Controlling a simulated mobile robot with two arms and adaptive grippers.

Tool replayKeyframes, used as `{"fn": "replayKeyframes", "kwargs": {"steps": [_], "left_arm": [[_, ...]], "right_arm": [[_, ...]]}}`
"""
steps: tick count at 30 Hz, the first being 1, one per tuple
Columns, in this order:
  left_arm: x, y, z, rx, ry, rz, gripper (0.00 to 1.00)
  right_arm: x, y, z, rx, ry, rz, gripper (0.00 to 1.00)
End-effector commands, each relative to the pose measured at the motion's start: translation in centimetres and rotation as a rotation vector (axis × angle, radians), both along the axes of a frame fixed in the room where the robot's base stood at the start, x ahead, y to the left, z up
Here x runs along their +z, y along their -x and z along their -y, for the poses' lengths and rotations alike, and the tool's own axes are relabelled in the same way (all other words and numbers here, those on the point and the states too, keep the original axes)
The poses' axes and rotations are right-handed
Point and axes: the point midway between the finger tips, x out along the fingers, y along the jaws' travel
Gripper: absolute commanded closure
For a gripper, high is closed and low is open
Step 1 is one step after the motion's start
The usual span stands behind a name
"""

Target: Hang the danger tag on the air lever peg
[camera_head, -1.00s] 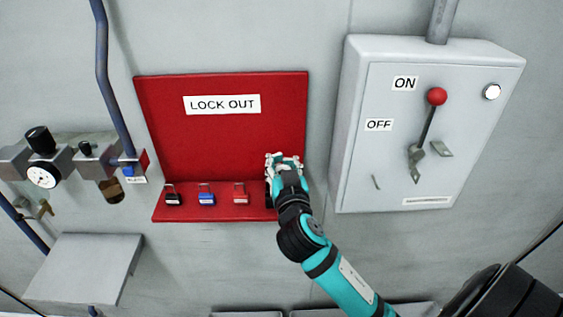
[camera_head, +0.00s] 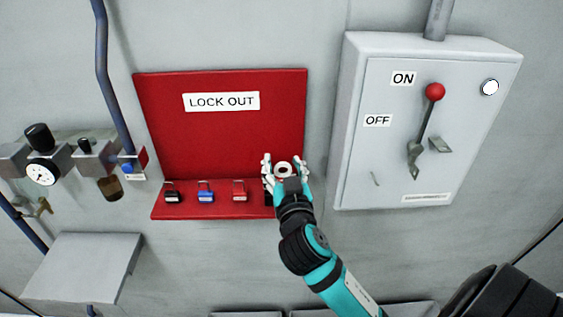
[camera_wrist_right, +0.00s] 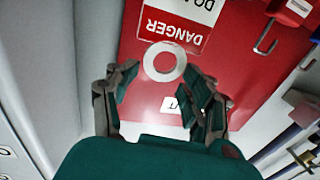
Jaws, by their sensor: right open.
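The danger tag (camera_wrist_right: 176,28) shows upside down in the right wrist view, white with a red DANGER band, against the red board. Its white ring (camera_wrist_right: 165,61) faces my right gripper (camera_wrist_right: 163,82), which is open with its fingers apart on either side below the ring. In the head view my right gripper (camera_head: 285,164) is at the right end of the red shelf, with the ring (camera_head: 283,169) showing between its fingers; the tag's body is hidden there. The air fittings (camera_head: 86,160) are at the left; I cannot make out the lever's peg. My left gripper is not in view.
The red LOCK OUT board (camera_head: 220,140) carries a black padlock (camera_head: 173,194), a blue padlock (camera_head: 206,193) and a red padlock (camera_head: 240,192) on its shelf. A grey switch box (camera_head: 388,165) with a red-knobbed lever (camera_head: 434,92) stands out to the right. A blue pipe (camera_head: 110,80) rises at left.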

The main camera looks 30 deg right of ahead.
Motion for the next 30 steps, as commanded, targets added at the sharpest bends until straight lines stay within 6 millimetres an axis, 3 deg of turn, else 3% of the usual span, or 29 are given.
{"fn": "replayKeyframes", "kwargs": {"steps": [8,9,12,26,29,30], "left_arm": [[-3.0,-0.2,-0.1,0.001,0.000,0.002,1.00],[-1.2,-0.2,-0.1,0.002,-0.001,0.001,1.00],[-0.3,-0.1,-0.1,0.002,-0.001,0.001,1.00],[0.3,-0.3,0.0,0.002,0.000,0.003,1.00],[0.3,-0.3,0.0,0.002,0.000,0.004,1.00],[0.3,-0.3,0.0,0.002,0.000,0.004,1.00]], "right_arm": [[-0.5,6.0,-2.7,0.000,-0.007,0.001,0.49],[0.3,6.3,-2.9,-0.002,-0.003,-0.007,0.49],[0.3,7.2,-3.3,-0.002,-0.003,-0.005,0.49],[-0.2,8.2,-3.9,0.003,0.001,-0.005,0.49],[-2.5,7.2,-4.5,0.027,0.013,-0.056,0.49],[-4.4,6.6,-5.0,0.048,0.024,-0.096,0.49]]}}
